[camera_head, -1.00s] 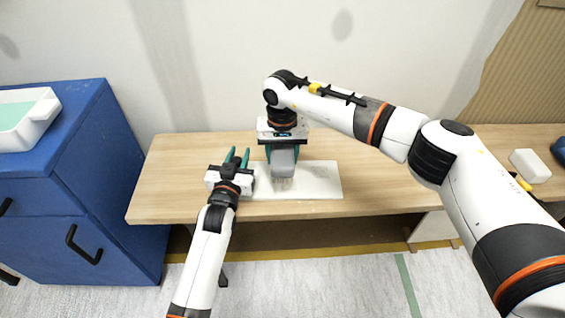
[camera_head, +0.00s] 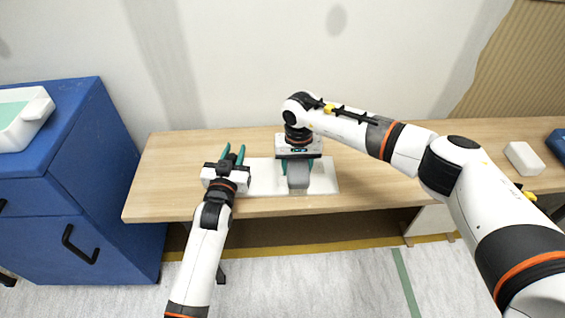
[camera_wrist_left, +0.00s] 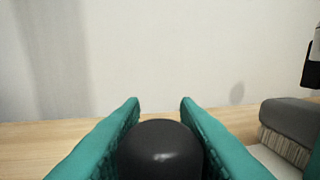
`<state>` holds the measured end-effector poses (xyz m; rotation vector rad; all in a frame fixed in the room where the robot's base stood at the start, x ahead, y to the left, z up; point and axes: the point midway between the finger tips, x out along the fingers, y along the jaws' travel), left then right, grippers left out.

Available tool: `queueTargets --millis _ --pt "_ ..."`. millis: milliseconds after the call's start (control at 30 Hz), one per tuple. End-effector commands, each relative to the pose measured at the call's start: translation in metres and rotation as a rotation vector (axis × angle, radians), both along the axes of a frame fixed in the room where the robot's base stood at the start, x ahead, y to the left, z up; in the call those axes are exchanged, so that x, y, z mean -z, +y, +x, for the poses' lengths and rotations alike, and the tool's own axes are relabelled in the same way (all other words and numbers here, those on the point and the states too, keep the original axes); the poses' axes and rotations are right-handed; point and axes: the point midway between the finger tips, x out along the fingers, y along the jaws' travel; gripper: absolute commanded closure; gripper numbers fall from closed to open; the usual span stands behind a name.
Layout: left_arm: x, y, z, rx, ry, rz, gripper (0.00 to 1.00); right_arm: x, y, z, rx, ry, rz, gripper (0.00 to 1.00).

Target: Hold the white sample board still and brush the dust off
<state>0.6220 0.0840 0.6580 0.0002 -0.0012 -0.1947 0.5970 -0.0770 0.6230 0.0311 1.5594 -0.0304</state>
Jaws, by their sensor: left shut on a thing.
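The white sample board (camera_head: 262,178) lies flat on the wooden table, partly hidden by both grippers. My left gripper (camera_head: 233,152) is at the board's left end, its teal fingers either side of a black rounded thing (camera_wrist_left: 160,150), shut on it. Whether that thing is fixed to the board I cannot tell. My right gripper (camera_head: 297,163) points down over the right part of the board and is shut on a grey brush (camera_head: 298,178). In the left wrist view the brush (camera_wrist_left: 292,118) has its pale bristles down at the board; dust is too small to make out.
The wooden table (camera_head: 180,165) has bare room left of and behind the board. A blue cabinet (camera_head: 90,150) with a white tray (camera_head: 20,135) stands at left. A white block (camera_head: 524,158) and a blue thing (camera_head: 557,143) lie at far right.

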Motion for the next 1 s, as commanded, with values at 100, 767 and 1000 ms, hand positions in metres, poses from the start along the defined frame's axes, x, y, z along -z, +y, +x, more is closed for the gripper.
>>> queueTargets --millis 100,767,1000 --pt "0.007 0.0 -0.001 -0.001 0.016 0.004 1.0 0.001 -0.021 -0.001 0.003 0.0 -0.001 0.73" --pt "0.007 0.0 -0.001 0.0 0.014 0.004 1.0 0.002 -0.021 -0.001 -0.005 -0.001 0.001 0.73" --pt "0.006 0.0 -0.001 0.0 0.013 0.003 1.0 0.001 0.018 -0.001 -0.004 0.002 0.001 0.73"
